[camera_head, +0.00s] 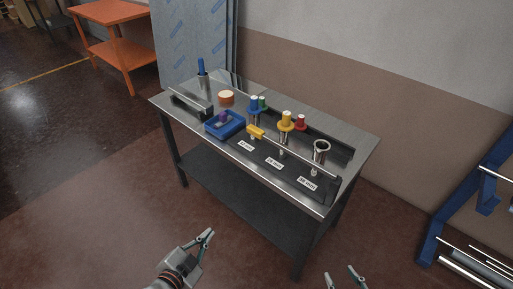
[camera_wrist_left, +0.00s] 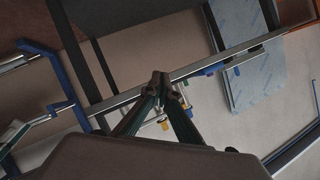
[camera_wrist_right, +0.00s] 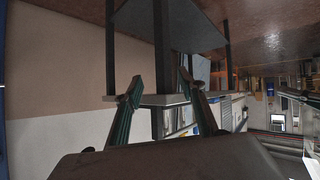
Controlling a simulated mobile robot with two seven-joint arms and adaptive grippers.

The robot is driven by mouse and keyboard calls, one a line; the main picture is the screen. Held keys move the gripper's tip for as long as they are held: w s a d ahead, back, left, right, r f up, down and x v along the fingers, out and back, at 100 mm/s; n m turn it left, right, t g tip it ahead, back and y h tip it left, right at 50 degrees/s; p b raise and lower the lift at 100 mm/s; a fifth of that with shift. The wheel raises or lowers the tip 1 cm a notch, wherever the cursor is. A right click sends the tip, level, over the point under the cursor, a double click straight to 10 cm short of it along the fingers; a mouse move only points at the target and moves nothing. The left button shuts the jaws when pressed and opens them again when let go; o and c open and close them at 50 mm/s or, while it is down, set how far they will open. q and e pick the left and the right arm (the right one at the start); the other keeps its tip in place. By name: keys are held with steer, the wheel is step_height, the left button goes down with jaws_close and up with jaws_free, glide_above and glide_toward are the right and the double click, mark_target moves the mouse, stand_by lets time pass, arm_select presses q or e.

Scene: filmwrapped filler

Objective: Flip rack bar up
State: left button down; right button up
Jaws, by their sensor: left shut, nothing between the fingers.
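The rack (camera_head: 318,192) is a dark holder with white size labels along the front of a steel-topped table. Its bar (camera_head: 300,157) is a thin metal rod along the rack's front, with a yellow piece (camera_head: 256,133) near its left end. The bar's exact tilt is hard to tell. My left gripper (camera_head: 208,235) is shut and empty, low in front of the table, well away from the bar; its tips meet in the left wrist view (camera_wrist_left: 165,84). My right gripper (camera_head: 342,276) is open and empty at the bottom edge; its fingers are spread in the right wrist view (camera_wrist_right: 160,88).
A blue stand with metal rods (camera_head: 440,222) is at the right. An orange table (camera_head: 110,18) stands back left. The floor in front is clear.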

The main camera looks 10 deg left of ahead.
arm_select(q)
steer(key=w+d+r+m+t+h+b, duration=0.2)
steer(key=w+m+h+b, duration=0.2)
steer(key=w+m+b, duration=0.3)
steer(key=w+d+r+m+t+h+b, duration=0.2)
steer(key=w+m+b, duration=0.4)
steer(key=w+m, duration=1)
steer(key=r+m+h, duration=0.1)
steer(key=m+h, duration=0.1)
steer(key=m, duration=0.8)
steer(key=shift+d+b, duration=0.25)
steer(key=shift+b, duration=0.15)
arm_select(e)
step_height(320, 180, down, 11)
steer(key=s, duration=0.1)
steer(key=shift+r+g, duration=0.15)
steer(key=shift+g, duration=0.15)
steer(key=shift+a, duration=0.1)
